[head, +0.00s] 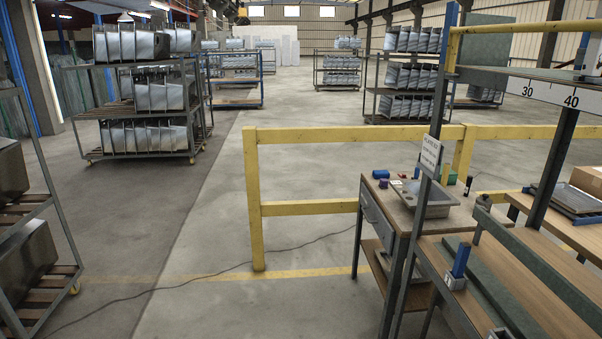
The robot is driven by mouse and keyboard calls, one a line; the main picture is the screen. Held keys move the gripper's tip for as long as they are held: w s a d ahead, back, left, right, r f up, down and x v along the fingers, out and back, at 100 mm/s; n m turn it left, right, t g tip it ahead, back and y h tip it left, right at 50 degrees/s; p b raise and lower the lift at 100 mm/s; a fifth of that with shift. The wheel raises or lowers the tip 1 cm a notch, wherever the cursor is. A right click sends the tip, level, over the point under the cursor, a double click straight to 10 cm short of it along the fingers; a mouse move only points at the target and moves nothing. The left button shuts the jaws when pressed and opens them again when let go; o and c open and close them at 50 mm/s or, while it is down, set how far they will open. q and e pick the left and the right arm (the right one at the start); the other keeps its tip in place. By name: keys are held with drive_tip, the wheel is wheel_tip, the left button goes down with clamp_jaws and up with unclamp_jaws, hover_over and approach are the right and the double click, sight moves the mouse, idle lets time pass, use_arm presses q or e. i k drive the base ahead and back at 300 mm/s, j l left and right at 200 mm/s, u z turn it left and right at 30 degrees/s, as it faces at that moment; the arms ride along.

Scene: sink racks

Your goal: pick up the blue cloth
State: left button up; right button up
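A small blue item (380,174) lies at the back left of the workbench top, on the right side of the head view. It is the likeliest blue cloth, but it is too small to tell whether it is cloth. A small purple item (383,183) is just in front of it. The workbench (402,217) has a drawer on its left side and a lower shelf. Neither of my grippers is in view.
A yellow railing (315,208) stands left of and behind the workbench. A grey sink-like basin (428,200) sits on the bench top. A wooden table with green rails (490,285) is at front right. Sink racks (148,135) stand farther off. The middle floor is clear except for a cable.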

sight(383, 173)
drive_tip(key=i+u, duration=0.1)
drive_tip(key=i, duration=0.5)
drive_tip(key=i+u, duration=0.1)
drive_tip(key=i, duration=0.5)
drive_tip(key=i+l+u, duration=0.1)
drive_tip(key=i, duration=0.55)
drive_tip(key=i+j+u, duration=0.1)
drive_tip(key=i+u, duration=0.15)
drive_tip(key=i, duration=1.45)
drive_tip(key=z, duration=1.95)
drive_tip(key=j, duration=0.1)
